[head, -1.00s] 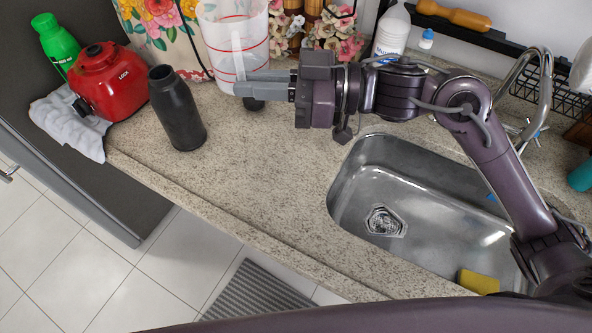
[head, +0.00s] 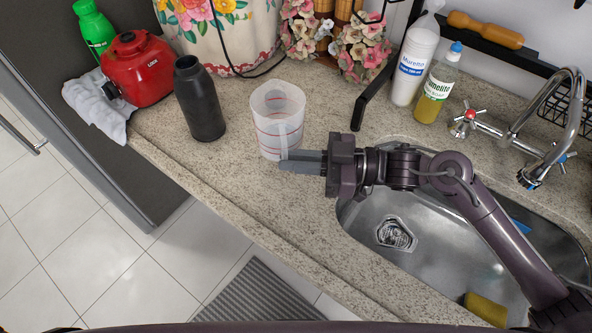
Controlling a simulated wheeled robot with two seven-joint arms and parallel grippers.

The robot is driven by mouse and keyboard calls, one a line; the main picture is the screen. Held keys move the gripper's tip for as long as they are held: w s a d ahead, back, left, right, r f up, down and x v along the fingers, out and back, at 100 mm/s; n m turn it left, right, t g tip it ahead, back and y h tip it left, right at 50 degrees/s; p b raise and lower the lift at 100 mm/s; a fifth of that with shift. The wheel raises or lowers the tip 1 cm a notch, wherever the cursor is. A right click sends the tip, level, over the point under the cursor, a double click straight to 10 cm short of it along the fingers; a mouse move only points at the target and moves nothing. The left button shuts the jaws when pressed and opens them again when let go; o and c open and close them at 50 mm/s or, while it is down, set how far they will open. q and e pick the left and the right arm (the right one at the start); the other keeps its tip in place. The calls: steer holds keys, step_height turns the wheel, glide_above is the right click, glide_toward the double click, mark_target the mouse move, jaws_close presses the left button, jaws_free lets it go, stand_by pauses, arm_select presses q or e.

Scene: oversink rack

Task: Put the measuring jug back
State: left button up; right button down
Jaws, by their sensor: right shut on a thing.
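The measuring jug (head: 276,112) is a translucent white cup with red lines, upright at the counter's middle, left of the sink. My right gripper (head: 288,162) comes in from the right and is shut on the jug's handle side, at its lower right. Whether the jug's base touches the counter is hard to tell. My left gripper is not in the head view.
A black bottle (head: 199,98) stands just left of the jug. A red canister (head: 137,69) sits near a grey cloth (head: 97,103). Behind stands a floral container (head: 222,30). The sink (head: 440,235) is at right, with a white bottle (head: 413,62) and a yellow-green bottle (head: 436,88) behind it. Counter in front is clear.

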step_height(320, 180, down, 4)
steer(key=shift+d+r, duration=0.1)
steer(key=shift+r, duration=0.1)
steer(key=shift+f, duration=0.25)
steer(key=shift+f, duration=0.15)
steer(key=c, duration=1.5)
jaws_free()
